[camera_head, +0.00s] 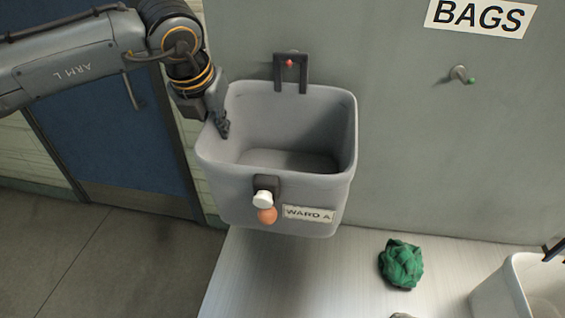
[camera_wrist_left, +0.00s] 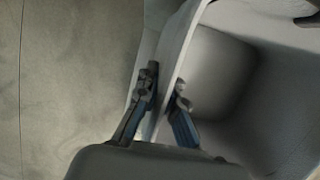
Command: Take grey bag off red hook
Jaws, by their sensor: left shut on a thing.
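The grey bag (camera_head: 275,200) is an open, box-like grey container with a WARD A label. It hangs against the grey wall board, and its dark square loop (camera_head: 291,58) is around the red-tipped hook (camera_head: 290,63). My left gripper (camera_head: 222,125) is shut on the bag's left rim. In the left wrist view, the fingers (camera_wrist_left: 164,95) lie on both sides of the grey bag's wall (camera_wrist_left: 165,60). The bag's inside looks empty. My right gripper is not in view.
A green-tipped hook (camera_head: 461,75) on the board to the right is bare. A white container (camera_head: 500,293) stands at the lower right. A blue door (camera_head: 110,130) is at the left.

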